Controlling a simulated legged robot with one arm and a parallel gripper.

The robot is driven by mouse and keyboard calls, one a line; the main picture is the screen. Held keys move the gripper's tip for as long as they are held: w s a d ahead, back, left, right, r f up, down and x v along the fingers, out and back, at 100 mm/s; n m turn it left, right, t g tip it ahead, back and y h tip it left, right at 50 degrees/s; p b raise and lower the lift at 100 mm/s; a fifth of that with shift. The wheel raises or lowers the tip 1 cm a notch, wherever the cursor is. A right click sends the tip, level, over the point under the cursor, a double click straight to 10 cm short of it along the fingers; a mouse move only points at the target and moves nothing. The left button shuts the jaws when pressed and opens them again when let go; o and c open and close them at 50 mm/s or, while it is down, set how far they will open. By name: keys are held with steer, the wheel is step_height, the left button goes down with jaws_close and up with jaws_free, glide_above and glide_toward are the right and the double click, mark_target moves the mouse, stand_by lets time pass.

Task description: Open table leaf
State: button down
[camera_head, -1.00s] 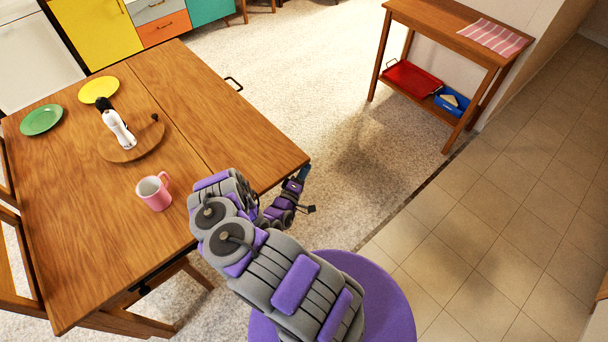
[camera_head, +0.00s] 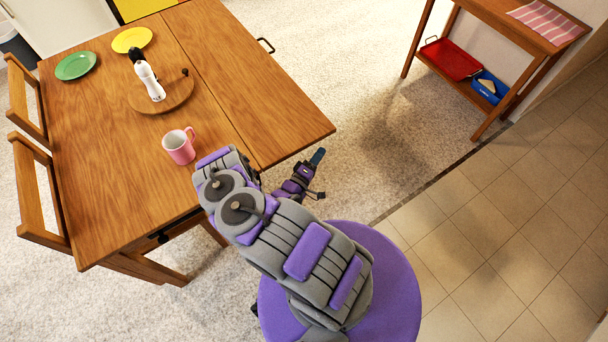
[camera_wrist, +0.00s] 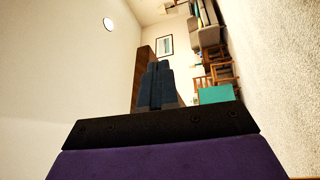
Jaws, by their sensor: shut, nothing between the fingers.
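The wooden table (camera_head: 95,175) fills the left of the head view. Its leaf (camera_head: 245,85) lies right of a long seam and looks level with the main top. My forearm hides part of the table's near edge. In the wrist view my gripper (camera_wrist: 157,85) is shut and empty; neither table nor handle can be made out there.
A pink mug (camera_head: 179,147), a round board (camera_head: 170,101) with a white bottle (camera_head: 150,82), and green (camera_head: 76,66) and yellow (camera_head: 132,40) plates stand on the main top. Chairs (camera_head: 35,195) line the left. Carpet right of the leaf is clear up to a side table (camera_head: 470,65).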

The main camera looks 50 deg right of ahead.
steer(key=v, duration=1)
steer(key=shift+a, duration=0.25)
